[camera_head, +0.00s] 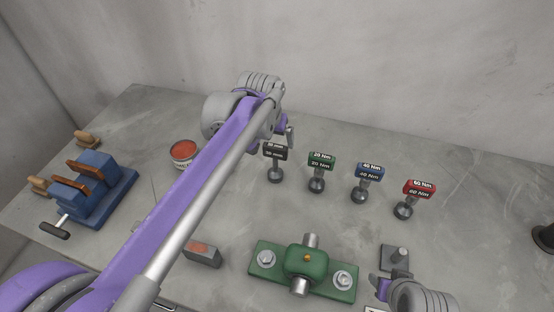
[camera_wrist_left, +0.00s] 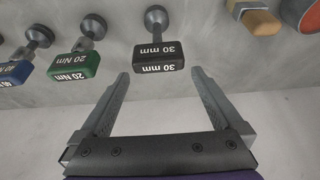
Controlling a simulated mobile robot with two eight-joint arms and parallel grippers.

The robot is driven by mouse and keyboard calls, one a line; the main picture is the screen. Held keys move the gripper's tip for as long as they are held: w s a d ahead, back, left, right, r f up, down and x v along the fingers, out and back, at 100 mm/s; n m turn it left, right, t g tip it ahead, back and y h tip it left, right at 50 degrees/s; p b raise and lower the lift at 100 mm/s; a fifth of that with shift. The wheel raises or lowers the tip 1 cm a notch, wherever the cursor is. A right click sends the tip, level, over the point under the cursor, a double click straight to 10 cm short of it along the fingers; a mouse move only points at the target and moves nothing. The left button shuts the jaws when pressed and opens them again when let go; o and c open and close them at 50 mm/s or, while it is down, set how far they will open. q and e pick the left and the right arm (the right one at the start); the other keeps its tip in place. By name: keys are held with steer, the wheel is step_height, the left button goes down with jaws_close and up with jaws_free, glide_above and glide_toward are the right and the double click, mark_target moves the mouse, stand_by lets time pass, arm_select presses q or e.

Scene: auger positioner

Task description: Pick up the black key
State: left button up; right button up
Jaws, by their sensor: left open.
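The black key (camera_head: 275,152), marked "30 mm", stands upright on the workbench at the left end of a row of keys. My left gripper (camera_head: 286,134) is at the key's upper right in the head view, partly hidden behind its own arm. In the left wrist view the open left gripper (camera_wrist_left: 160,82) has its two fingers apart and nothing between them. The head of the black key (camera_wrist_left: 160,58) lies just beyond the fingertips, roughly centred on the gap. My right gripper (camera_head: 383,288) is partly seen at the lower right; its jaws are unclear.
Green (camera_head: 318,163), blue (camera_head: 368,172) and red (camera_head: 416,190) keys stand to the right of the black one. A green clamp block (camera_head: 262,262) lies in front. A red-topped can (camera_head: 184,152) and a blue vise (camera_head: 118,190) are left. A wall rises behind.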

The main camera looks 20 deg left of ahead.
mark_target(276, 151)
arm_select(q)
steer(key=shift+f, duration=0.95)
steer(key=x, duration=0.6)
steer(key=shift+r, duration=0.1)
steer(key=shift+c, duration=0.2)
steer(key=c, duration=1.2)
